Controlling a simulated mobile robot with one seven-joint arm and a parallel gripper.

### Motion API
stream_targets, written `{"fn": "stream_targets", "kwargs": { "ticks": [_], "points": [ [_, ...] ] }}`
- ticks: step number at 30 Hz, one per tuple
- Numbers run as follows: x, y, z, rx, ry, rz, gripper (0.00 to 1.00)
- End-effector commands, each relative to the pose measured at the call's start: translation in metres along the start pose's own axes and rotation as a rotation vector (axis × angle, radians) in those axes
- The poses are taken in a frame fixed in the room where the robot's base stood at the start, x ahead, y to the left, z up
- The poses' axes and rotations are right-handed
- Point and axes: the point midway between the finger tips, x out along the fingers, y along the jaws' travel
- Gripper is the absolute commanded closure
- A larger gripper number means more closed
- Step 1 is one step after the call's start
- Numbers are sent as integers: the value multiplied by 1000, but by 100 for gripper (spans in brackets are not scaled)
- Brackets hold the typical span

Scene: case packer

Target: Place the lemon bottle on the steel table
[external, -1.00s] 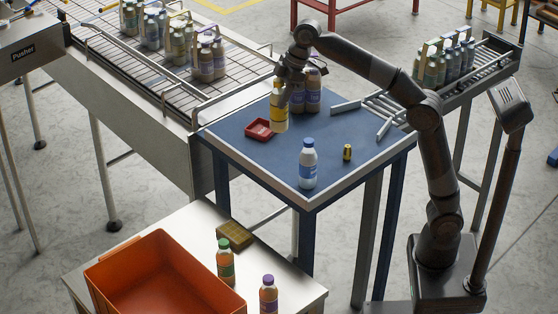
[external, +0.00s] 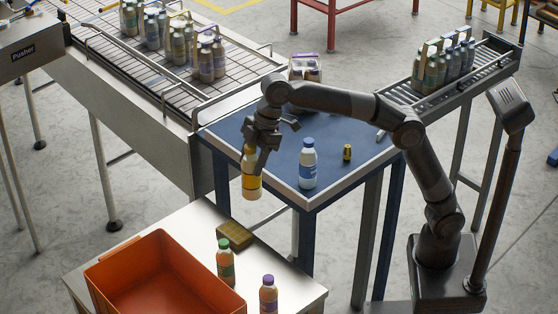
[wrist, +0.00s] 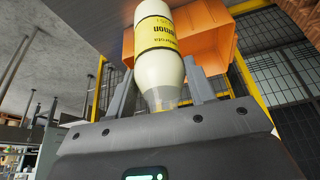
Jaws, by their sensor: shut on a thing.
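The lemon bottle (external: 251,180), pale with a yellow label, hangs upright in my gripper (external: 258,148). My gripper is shut on its upper end, and the bottle is in the air between the blue table and the steel table. In the wrist view the lemon bottle (wrist: 158,45) sits between the two fingers of my gripper (wrist: 165,95), its label partly readable. The steel table (external: 290,268) is at the bottom, below and in front of the bottle. The bottle is clear of its top.
On the steel table stand an orange crate (external: 212,297), a green-capped bottle (external: 225,262), a purple-capped bottle (external: 268,296) and a yellowish tray (external: 235,234). A blue-capped bottle (external: 308,165) and a small brass cylinder (external: 347,153) stand on the blue table (external: 225,130).

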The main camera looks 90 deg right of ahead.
Motion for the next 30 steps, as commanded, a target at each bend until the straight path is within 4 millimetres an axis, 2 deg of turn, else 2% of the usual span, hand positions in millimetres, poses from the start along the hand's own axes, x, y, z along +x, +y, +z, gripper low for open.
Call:
{"fn": "stream_targets", "kwargs": {
  "ticks": [5, 8, 15, 21, 26, 30],
  "points": [
    [27, 0, 13, 1, -2, -1, 82],
    [52, 0, 23, 1, -3, -2, 82],
    [127, 0, 54, 1, -4, -2, 82],
    [170, 0, 71, 1, -1, -1, 82],
    [189, -6, 72, -2, 1, 0, 82],
    [213, -26, 59, -4, 0, -2, 82]
  ]
}}
